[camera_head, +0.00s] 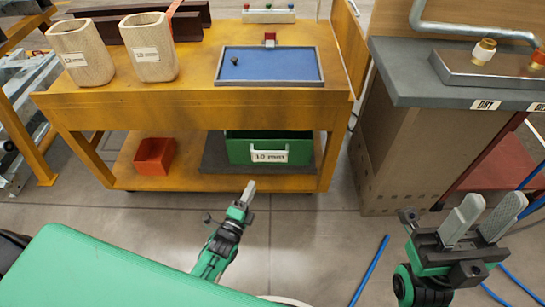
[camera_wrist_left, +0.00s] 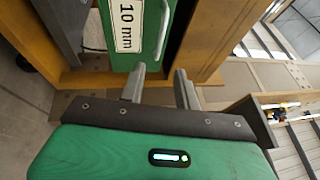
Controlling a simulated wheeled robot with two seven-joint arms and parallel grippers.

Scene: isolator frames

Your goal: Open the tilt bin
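The tilt bin is a green bin (camera_head: 240,147) with a white "10 mm" label and a pale bar handle (camera_head: 283,152) on its front. It sits on the lower shelf of the orange bench and looks upright. Its green front (camera_wrist_left: 172,12) and handle (camera_wrist_left: 163,32) also show in the left wrist view. My left gripper (camera_head: 247,190) is in front of and below the bin, apart from the handle. The left wrist view shows its two fingers (camera_wrist_left: 160,82) spread with nothing between them. My right gripper (camera_head: 487,212) is open and empty at the right, far from the bin.
The orange bench (camera_head: 190,105) holds two wooden bins (camera_head: 82,60) and a blue tray (camera_head: 270,66) on top. A red box (camera_head: 155,156) stands left on the lower shelf. A grey-topped cabinet (camera_head: 400,140) stands right. Blue rods (camera_head: 370,268) lie on the floor.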

